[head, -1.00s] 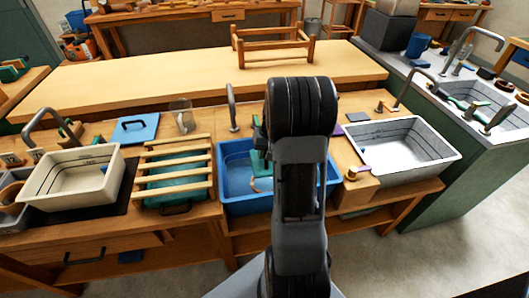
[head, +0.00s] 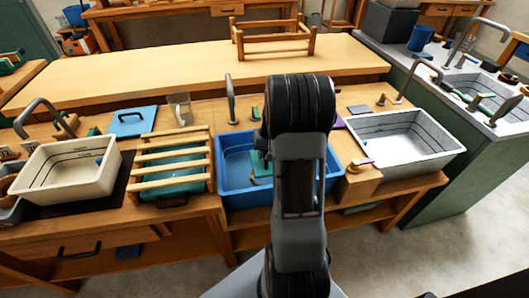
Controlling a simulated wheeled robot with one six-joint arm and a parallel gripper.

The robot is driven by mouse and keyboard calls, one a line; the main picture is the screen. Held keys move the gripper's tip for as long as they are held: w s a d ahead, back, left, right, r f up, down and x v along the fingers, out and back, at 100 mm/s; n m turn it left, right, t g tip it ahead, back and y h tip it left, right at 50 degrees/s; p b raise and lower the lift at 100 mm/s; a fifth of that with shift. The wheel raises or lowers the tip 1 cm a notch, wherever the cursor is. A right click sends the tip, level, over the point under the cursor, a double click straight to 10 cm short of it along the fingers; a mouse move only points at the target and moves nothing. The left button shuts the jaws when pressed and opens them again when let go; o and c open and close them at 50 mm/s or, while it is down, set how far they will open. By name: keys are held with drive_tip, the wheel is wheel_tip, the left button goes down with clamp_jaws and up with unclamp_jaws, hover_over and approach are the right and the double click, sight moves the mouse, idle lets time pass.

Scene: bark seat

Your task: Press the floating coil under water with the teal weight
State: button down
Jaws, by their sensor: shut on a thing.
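The blue basin (head: 228,199) holds water and stands on the bench in the middle of the head view. A teal block (head: 258,164), which looks like the teal weight, shows in the basin beside my arm, its right part hidden. A small tan piece, perhaps the coil (head: 254,181), shows just below the block. Whether they touch, and how deep either sits, I cannot tell. My arm stands in front of the basin's right part. My gripper is hidden behind the arm.
A slatted wooden rack (head: 171,166) over a teal tub and a cream basin (head: 71,181) stand to the left. A white basin (head: 402,150) is to the right, beside a wooden block (head: 361,184). A tap (head: 230,100) rises behind the blue basin. The long rear table is mostly clear.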

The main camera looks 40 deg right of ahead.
drive_tip(key=shift+f+b, duration=3.7)
drive_tip(key=shift+f, duration=1.45)
drive_tip(key=shift+r, duration=0.1)
drive_tip(key=c, duration=0.5)
unclamp_jaws()
drive_tip(key=shift+c, duration=0.2)
wheel_tip(320, 180, up, 17)
drive_tip(key=p, duration=1.3)
